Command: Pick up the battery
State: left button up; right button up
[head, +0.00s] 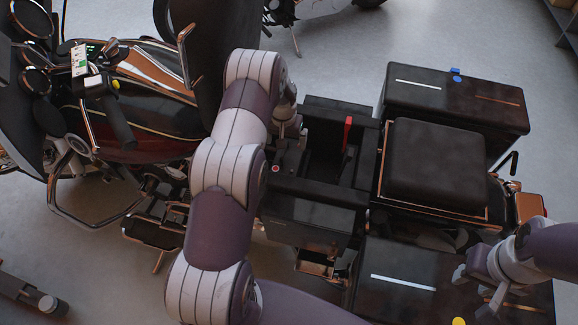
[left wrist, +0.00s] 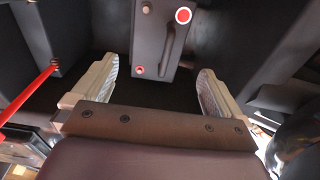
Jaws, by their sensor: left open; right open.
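The battery, a dark grey block with a black handle and red terminals, sits in the motorcycle's open bay. In the left wrist view the battery (left wrist: 150,45) is ahead of and between the fingers of my left gripper (left wrist: 158,78). The fingers are open and hold nothing; contact with the battery cannot be told. In the head view the battery (head: 290,157) is partly hidden by my left arm and hand. My right gripper (head: 468,290) is open and empty at the lower right, over a dark side case.
The black seat (head: 437,165) and side cases (head: 455,97) lie further right.

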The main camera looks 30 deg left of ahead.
aim_at(288, 157)
pick_arm(q)
jog(key=f, duration=0.3)
jog(key=w+f, duration=0.1)
jog(key=f, duration=0.2)
jog(key=w+f, duration=0.1)
jog(key=f, duration=0.3)
jog(key=shift+a+b, duration=0.1)
jog(key=shift+b, duration=0.25)
jog(key=shift+r, duration=0.1)
jog(key=c, duration=1.7)
jog(key=shift+w+r, duration=0.1)
jog(key=shift+r, duration=0.1)
jog(key=shift+c, duration=0.2)
